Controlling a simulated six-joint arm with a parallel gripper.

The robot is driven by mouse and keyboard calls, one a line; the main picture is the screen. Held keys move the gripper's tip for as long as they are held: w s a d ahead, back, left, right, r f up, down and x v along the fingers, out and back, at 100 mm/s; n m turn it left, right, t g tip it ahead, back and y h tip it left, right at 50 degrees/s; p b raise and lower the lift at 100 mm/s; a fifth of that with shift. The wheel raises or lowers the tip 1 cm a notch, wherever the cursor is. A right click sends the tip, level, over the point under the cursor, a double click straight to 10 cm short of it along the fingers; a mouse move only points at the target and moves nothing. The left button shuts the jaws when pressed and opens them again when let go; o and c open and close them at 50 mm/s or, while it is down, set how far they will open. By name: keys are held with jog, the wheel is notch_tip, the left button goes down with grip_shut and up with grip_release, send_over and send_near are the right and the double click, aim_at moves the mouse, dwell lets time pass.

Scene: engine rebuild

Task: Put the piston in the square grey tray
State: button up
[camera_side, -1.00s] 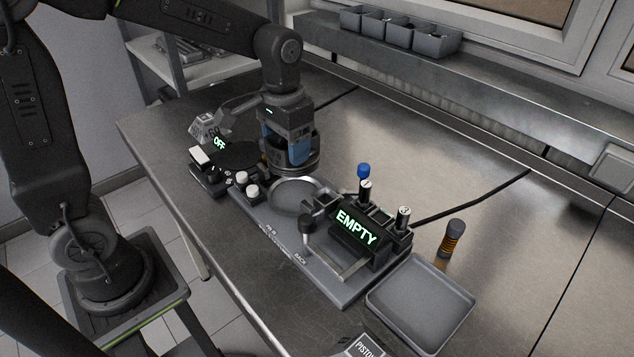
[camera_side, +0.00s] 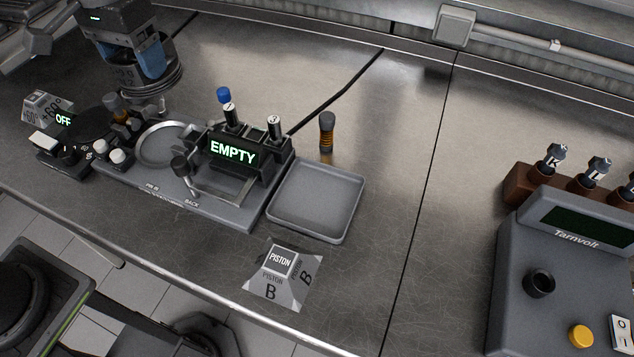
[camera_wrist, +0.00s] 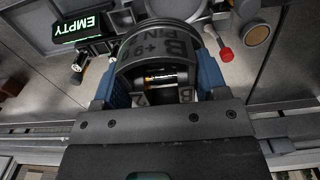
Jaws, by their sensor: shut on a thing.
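The piston (camera_side: 150,76) is a dark grey metal cylinder with ring grooves. My gripper (camera_side: 133,58), with blue fingers, is shut on it and holds it above the table behind the round-recessed fixture. In the wrist view the piston (camera_wrist: 160,48) sits between the blue fingers of my gripper (camera_wrist: 163,82), with lettering and its hollow inside toward the camera. The square grey tray (camera_side: 345,212) lies flat on the table, right of the fixture. It is empty and apart from the piston.
The fixture (camera_side: 225,212) carries a lit EMPTY display (camera_side: 233,153), a clamp lever and upright knobs. An orange-banded tool (camera_side: 326,132) stands behind the tray. A Tarnvolt console (camera_side: 560,270) stands right; the table between is clear.

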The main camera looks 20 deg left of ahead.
jog(key=w+d, duration=0.2)
jog(key=d, duration=1.3)
send_over(314, 206)
jog(key=f, duration=0.1)
notch_tip(314, 206, down, 16)
jog(key=shift+r, duration=0.2)
jog(key=shift+f, duration=0.2)
jog(key=o, duration=1.2)
